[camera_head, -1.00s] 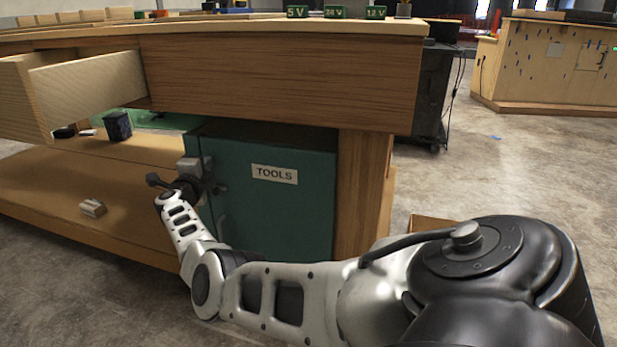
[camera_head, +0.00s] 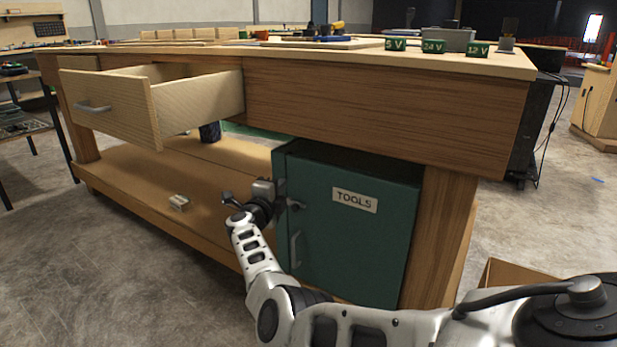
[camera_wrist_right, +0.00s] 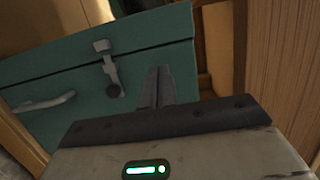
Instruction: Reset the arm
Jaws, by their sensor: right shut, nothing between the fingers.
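My right arm reaches in from the lower right of the head view. Its gripper (camera_head: 264,192) is in front of the left part of the teal TOOLS cabinet (camera_head: 388,240), under the workbench. In the right wrist view the gripper's fingers (camera_wrist_right: 158,86) are together with nothing between them, in front of the cabinet face (camera_wrist_right: 160,32). A grey latch (camera_wrist_right: 107,66) and a grey handle (camera_wrist_right: 45,103) on the cabinet lie left of the fingers. Whether the fingers touch the cabinet is unclear. My left gripper is in neither view.
A wooden drawer (camera_head: 115,100) hangs open at the workbench's left. A small light block (camera_head: 179,202) lies on the lower shelf (camera_head: 140,185). Green voltage signs (camera_head: 434,47) stand on the bench top. A cardboard box (camera_head: 510,275) is at lower right. Floor at lower left is clear.

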